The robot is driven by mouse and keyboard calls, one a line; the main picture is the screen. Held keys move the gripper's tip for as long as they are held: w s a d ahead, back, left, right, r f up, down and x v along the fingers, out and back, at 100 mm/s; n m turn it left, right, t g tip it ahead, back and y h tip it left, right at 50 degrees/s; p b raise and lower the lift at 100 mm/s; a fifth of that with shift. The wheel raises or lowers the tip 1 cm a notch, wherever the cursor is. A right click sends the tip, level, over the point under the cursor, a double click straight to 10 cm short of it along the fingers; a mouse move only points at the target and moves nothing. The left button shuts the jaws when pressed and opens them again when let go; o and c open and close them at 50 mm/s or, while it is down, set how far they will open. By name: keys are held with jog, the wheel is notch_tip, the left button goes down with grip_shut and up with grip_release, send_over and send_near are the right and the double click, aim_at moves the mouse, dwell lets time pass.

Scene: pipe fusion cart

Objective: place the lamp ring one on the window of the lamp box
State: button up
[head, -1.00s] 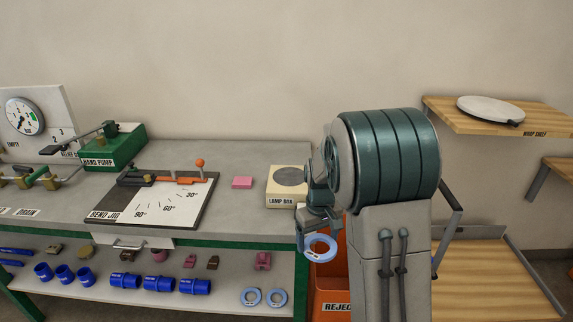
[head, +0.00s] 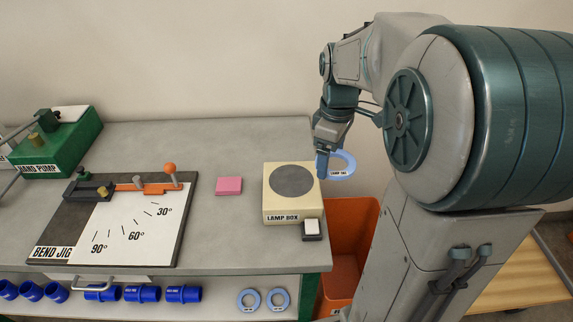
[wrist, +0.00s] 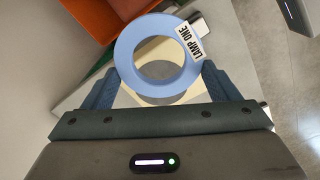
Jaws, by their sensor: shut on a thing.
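The blue lamp ring one (head: 351,165), with a "LAMP ONE" label readable in the wrist view (wrist: 124,58), is held by my gripper (head: 322,163). In the wrist view the two fingers of my gripper (wrist: 157,85) are shut on the ring, one at each side. The cream lamp box (head: 292,213) stands on the right end of the bench, with a round dark grey window (head: 292,181) on its top. The ring is in the air, just right of the box in the head view, apart from the window. Part of the box shows through and behind the ring in the wrist view.
A small white-topped block (head: 311,229) stands at the box's front right corner. A pink block (head: 229,186) lies left of the box. The orange bin (head: 350,240) is right of the bench. Two more blue rings (head: 248,309) lie on the lower shelf. The bend jig (head: 110,240) is further left.

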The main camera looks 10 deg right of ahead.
jog(key=p, duration=0.2)
send_over(287, 179)
notch_tip(287, 179, down, 7)
jog(key=shift+d+r, duration=0.1)
jog(key=shift+r, duration=0.1)
jog(key=shift+w+f, duration=0.1)
jog(key=shift+f, duration=0.1)
jog(key=shift+f+p, duration=0.55)
jog(key=shift+f, duration=1.35)
jog(key=shift+f, duration=0.2)
jog(key=o, duration=0.9)
notch_tip(287, 179, up, 12)
jog(key=b, duration=0.1)
jog(key=s+m+t, duration=0.3)
jog(key=s+m, duration=0.6)
jog(key=s, duration=1.3)
jog(key=shift+d+r+m, duration=0.4)
jog(key=shift+r, duration=0.05)
